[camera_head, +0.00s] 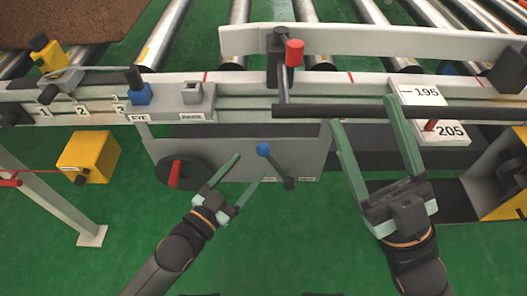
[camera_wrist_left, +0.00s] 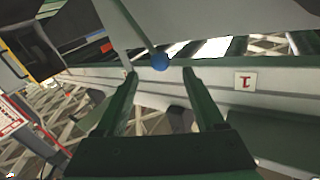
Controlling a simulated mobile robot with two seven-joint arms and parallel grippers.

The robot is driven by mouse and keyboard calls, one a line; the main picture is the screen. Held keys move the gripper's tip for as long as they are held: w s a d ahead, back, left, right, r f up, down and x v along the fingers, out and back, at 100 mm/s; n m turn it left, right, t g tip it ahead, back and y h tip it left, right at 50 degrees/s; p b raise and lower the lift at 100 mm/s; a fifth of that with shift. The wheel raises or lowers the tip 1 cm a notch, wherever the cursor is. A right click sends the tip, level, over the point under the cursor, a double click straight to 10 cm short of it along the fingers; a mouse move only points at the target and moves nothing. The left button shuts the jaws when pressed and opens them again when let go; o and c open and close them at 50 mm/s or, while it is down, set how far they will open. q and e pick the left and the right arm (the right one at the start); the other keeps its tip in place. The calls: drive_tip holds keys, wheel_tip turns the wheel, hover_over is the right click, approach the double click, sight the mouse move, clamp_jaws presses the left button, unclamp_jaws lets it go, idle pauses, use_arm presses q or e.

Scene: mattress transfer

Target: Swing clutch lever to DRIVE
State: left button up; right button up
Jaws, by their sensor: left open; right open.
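The clutch lever is a short dark rod with a blue ball knob (camera_head: 263,149). It sits low on the grey panel (camera_head: 300,155), leaning up and left from its dark pivot (camera_head: 289,184). Small labels below it are too small to read. My left gripper (camera_head: 250,167) is open and empty, its fingertips just short of the knob. In the left wrist view, the knob (camera_wrist_left: 160,62) shows between and slightly beyond the fingertips (camera_wrist_left: 160,73). My right gripper (camera_head: 363,112) is open near the long black bar (camera_head: 460,112). Whether the bar lies between its fingers I cannot tell.
A dark disc with a red handle (camera_head: 174,174) is left of the left gripper. A blue-knobbed block (camera_head: 138,92) and a grey PARK block (camera_head: 198,95) sit on the rail. A red-knobbed post (camera_head: 294,52) stands above. Green floor (camera_head: 300,235) is clear in front.

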sight(259, 155)
use_arm(q)
drive_tip(key=b+x, duration=0.2)
drive_tip(key=x, duration=0.5)
drive_tip(key=shift+w+d, duration=0.2)
drive_tip(key=shift+w, duration=0.15)
clamp_jaws()
drive_tip(key=shift+f, duration=0.1)
idle(1.0)
